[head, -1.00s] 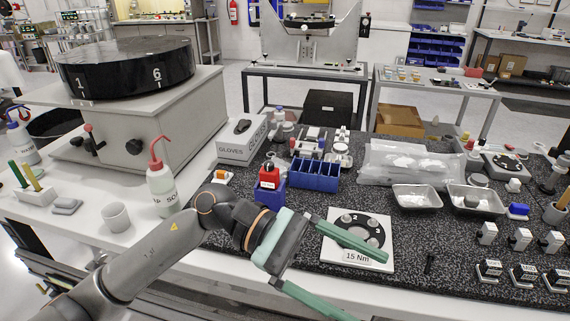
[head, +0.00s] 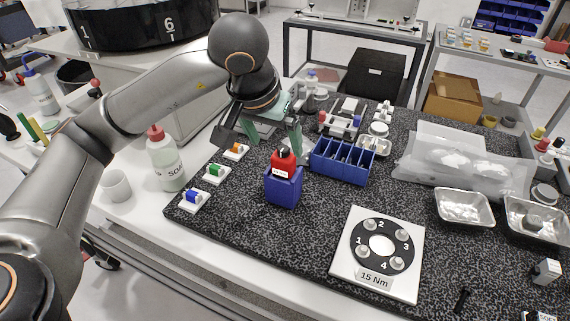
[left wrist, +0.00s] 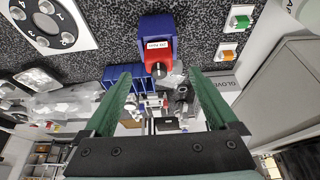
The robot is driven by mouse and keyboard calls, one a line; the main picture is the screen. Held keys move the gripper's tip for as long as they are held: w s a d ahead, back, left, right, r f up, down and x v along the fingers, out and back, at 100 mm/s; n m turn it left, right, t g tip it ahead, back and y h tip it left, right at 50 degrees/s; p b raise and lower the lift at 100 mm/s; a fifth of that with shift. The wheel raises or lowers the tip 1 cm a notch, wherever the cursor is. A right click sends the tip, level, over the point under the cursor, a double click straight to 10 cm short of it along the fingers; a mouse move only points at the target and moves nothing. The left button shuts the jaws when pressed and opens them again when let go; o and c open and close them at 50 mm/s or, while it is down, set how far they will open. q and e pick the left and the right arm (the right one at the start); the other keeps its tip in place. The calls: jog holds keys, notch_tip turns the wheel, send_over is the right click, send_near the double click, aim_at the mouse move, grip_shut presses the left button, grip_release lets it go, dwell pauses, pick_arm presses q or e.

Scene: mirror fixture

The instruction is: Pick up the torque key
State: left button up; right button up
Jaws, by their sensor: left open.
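The torque key appears to be the red labelled block with a dark knob (head: 283,160). It stands upright in a blue holder (head: 283,186) on the speckled mat; the label is too small to read. In the left wrist view the red key (left wrist: 157,52) and blue holder (left wrist: 157,25) lie ahead, lined up between the fingertips. My left gripper (head: 272,138) is open and empty, with green fingers just behind the key. The left wrist view shows its fingers (left wrist: 160,76) spread wide, apart from the key. My right gripper is out of view.
A blue divided bin (head: 342,162) stands right of the key. A white plate marked 15 Nm (head: 350,262) with numbered studs lies in front. Small blocks with green (head: 215,171), blue and orange parts and a wash bottle (head: 165,160) are at left. Metal trays (head: 464,207) lie at right.

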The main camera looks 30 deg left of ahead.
aim_at(281, 154)
pick_arm(q)
jog(key=p+x, duration=0.1)
jog(key=x, duration=0.6)
jog(key=shift+w+d+f, duration=0.15)
jog(key=shift+f, duration=0.2)
jog(key=shift+r, duration=0.1)
grip_shut()
dwell(0.4)
